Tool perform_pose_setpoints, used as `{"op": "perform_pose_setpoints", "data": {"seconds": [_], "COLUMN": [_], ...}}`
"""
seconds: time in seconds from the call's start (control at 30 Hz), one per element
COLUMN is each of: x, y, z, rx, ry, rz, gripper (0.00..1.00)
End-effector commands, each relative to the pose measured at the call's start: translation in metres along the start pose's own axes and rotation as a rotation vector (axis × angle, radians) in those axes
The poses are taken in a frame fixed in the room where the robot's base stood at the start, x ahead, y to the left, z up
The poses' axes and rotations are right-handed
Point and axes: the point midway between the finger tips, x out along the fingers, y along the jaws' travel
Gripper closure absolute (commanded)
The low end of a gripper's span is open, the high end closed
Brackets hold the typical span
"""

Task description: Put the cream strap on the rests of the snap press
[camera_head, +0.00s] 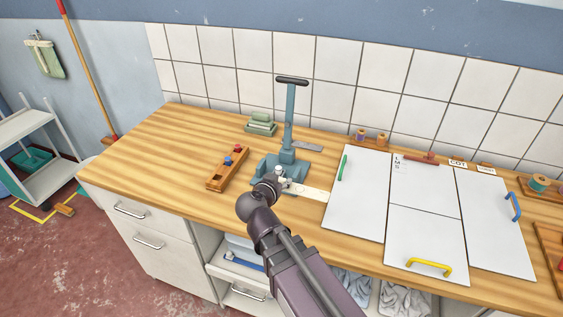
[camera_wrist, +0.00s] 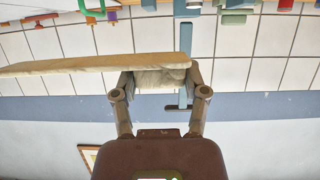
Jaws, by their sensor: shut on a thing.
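The cream strap (camera_head: 312,192) is in my gripper (camera_head: 277,183), and its free part runs to the right, toward the white boards. In the wrist view the strap (camera_wrist: 80,65) lies between the two fingers of my gripper (camera_wrist: 160,78), with a long end reaching left. The blue-grey snap press (camera_head: 290,130) stands on the worktop just behind my gripper, its black-handled lever upright. It also shows in the upside-down wrist view (camera_wrist: 186,38). My gripper and arm cover the front of the press base, and I cannot make out its rests or whether the strap touches them.
A wooden block with red and blue knobs (camera_head: 226,170) lies left of the press. Green stacked pieces (camera_head: 261,124) and a grey plate (camera_head: 307,146) lie behind. White boards (camera_head: 358,200) fill the right side. The wooden worktop (camera_head: 165,150) is clear at the left.

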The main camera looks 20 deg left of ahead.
Motion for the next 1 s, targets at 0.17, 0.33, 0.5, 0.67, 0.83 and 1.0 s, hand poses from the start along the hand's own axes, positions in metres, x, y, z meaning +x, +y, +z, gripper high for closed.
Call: {"op": "perform_pose_setpoints", "data": {"seconds": [0.17,0.33,0.5,0.67,0.83,1.0], "x": [-0.002,-0.001,-0.001,0.006,0.023,0.045], "y": [0.004,0.003,0.002,-0.005,-0.024,-0.048], "z": [-0.009,-0.008,-0.008,-0.009,-0.014,-0.020], "rx": [-0.011,-0.011,-0.011,-0.011,-0.011,-0.011], "ry": [0.004,0.004,0.004,0.004,0.004,0.004], "rz": [-0.026,-0.028,-0.028,-0.028,-0.028,-0.028], "gripper": [0.75,0.75,0.75,0.75,0.75,0.75]}}
